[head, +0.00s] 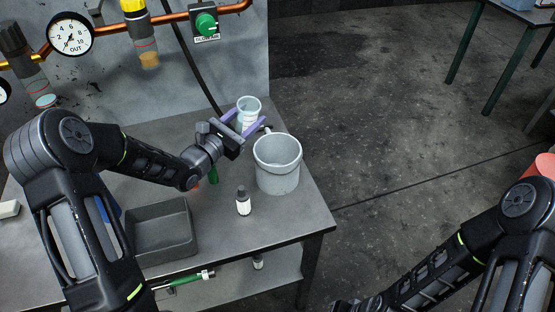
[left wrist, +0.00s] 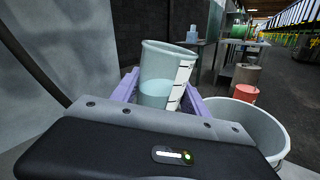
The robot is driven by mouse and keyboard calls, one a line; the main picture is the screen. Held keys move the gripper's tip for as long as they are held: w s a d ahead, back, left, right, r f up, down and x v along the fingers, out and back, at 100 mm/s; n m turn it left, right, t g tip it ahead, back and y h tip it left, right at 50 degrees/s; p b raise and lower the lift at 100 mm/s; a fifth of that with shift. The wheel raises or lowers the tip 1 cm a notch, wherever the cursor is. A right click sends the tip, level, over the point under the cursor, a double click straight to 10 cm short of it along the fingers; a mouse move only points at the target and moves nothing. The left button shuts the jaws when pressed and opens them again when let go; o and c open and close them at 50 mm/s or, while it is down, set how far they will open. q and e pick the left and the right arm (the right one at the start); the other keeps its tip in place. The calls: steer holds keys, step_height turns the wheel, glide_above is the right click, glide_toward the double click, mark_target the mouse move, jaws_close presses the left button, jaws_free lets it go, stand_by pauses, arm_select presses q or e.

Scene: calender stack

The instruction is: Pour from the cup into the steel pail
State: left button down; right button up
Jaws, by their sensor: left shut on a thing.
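The cup (head: 248,106) is clear, with a white marked strip on its side. It also shows in the left wrist view (left wrist: 160,72), slightly tilted there, with pale blue-green liquid in its lower part. My left gripper (head: 243,124) has purple fingers and is shut on the cup, behind and left of the pail. The steel pail (head: 277,178) is light grey and stands upright near the table's right edge. In the left wrist view its rim (left wrist: 268,121) lies right of the cup. The pail's inner bottom is hidden. My right arm is at the lower right; its gripper is out of view.
A dark grey tray (head: 160,258) and a small black-capped bottle (head: 243,203) stand on the grey table (head: 222,234) in front. A wall with a gauge (head: 71,33), copper pipes and a green knob (head: 206,23) rises behind. Open floor lies to the right.

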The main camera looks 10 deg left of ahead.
mark_target(251, 121)
arm_select(q)
steer(key=shift+s+d+m+b, duration=0.15)
steer(key=shift+d+m+b, duration=0.15)
steer(key=shift+m+b, duration=0.15)
steer(key=shift+r+m, duration=0.25)
steer(key=d+m+b, duration=0.1)
steer(key=b, duration=0.1)
steer(key=s+d+r+m+b, duration=0.1)
steer(key=m+b, duration=0.1)
steer(key=shift+r+m+t+h, duration=0.2)
steer(key=shift+m+t+h, duration=0.1)
steer(key=shift+f+b, duration=0.2)
steer(key=shift+b, duration=0.35)
steer(key=shift+r+m, duration=0.15)
steer(key=shift+m, duration=0.25)
steer(key=shift+f+m+b, duration=0.2)
steer(key=shift+m+b, duration=0.3)
steer(key=shift+b, duration=0.45)
steer(key=shift+r+m+b, duration=0.45)
steer(key=shift+m+b, duration=0.55)
steer(key=shift+f+m+h+b, duration=0.4)
steer(key=shift+m+b, duration=0.6)
steer(key=shift+b, duration=1.1)
steer(key=shift+m+b, duration=0.3)
steer(key=shift+b, duration=0.1)
